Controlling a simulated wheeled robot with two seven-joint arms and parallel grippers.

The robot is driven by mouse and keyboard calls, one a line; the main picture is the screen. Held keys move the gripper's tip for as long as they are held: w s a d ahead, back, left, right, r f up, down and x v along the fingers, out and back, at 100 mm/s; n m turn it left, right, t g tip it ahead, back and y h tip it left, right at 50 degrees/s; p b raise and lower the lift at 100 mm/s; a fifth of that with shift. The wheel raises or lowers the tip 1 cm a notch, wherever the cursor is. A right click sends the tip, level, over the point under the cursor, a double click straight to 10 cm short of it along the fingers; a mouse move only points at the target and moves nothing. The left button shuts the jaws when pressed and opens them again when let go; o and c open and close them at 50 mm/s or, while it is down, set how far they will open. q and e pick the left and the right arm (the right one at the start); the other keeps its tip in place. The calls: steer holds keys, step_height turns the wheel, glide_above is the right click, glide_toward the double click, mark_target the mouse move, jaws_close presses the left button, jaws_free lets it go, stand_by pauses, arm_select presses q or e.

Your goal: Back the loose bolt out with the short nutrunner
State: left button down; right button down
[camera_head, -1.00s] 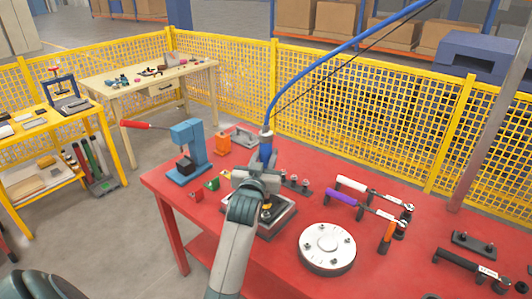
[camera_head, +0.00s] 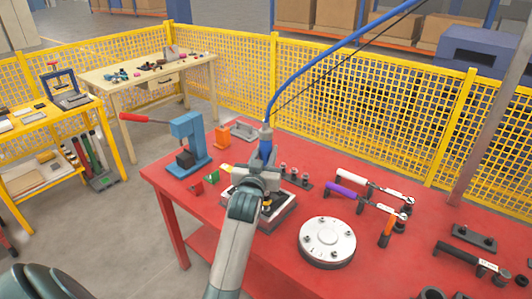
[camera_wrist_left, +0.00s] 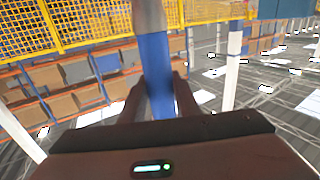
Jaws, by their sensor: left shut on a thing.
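The short nutrunner (camera_head: 265,148) has a blue body and a grey top, with a blue hose rising from it. My left gripper (camera_head: 262,177) is shut on its body and holds it upright over a dark square fixture (camera_head: 280,219) on the red table. In the left wrist view the blue nutrunner body (camera_wrist_left: 157,72) stands between the two dark fingers (camera_wrist_left: 157,100). The gripper and wrist hide the nutrunner's lower end. The loose bolt cannot be made out, and whether the tool touches it cannot be told. My right gripper is out of view.
A white round cover (camera_head: 327,238) with several bolts sits right of the fixture. A blue press (camera_head: 188,140) with a red lever stands left. Yellow mesh fence (camera_head: 370,120) runs behind.

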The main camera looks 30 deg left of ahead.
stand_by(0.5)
arm_select(q)
steer(key=shift+f+b, duration=0.35)
steer(key=shift+f, duration=0.7)
stand_by(0.4)
